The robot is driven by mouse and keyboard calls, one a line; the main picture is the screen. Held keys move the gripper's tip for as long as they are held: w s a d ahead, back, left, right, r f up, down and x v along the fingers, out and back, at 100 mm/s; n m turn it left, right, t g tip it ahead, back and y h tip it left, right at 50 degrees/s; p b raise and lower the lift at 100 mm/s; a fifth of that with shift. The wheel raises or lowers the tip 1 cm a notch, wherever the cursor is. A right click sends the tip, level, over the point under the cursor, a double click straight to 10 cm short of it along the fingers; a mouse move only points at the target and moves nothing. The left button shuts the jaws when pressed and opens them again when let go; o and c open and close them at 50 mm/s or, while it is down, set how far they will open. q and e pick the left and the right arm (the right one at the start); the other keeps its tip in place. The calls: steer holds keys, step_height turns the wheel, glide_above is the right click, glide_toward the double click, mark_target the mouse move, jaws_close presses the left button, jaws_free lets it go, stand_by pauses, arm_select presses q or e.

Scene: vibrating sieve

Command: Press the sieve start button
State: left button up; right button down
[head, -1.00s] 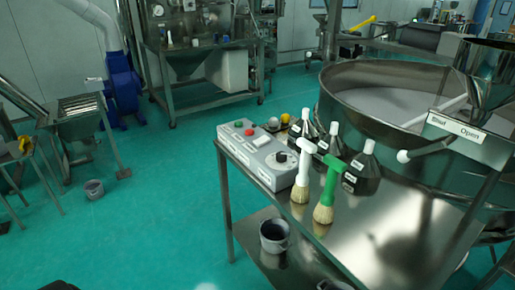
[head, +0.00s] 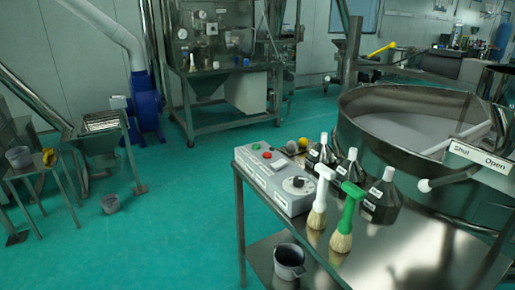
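A grey control box (head: 275,180) sits at the left edge of a steel table (head: 400,250). On its top are a green button (head: 256,146), a red button (head: 267,155) and a dark knob (head: 298,182). The button labels are too small to read. The round steel sieve (head: 410,125) stands behind the table at the right, with pale material inside. A label plate (head: 480,158) on it reads "Shut" and "Open". Neither of my grippers shows in the head view.
A white-handled brush (head: 320,195), a green-handled brush (head: 346,215) and dark bottles (head: 382,195) stand right of the box. A bucket (head: 288,261) sits on the lower shelf.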

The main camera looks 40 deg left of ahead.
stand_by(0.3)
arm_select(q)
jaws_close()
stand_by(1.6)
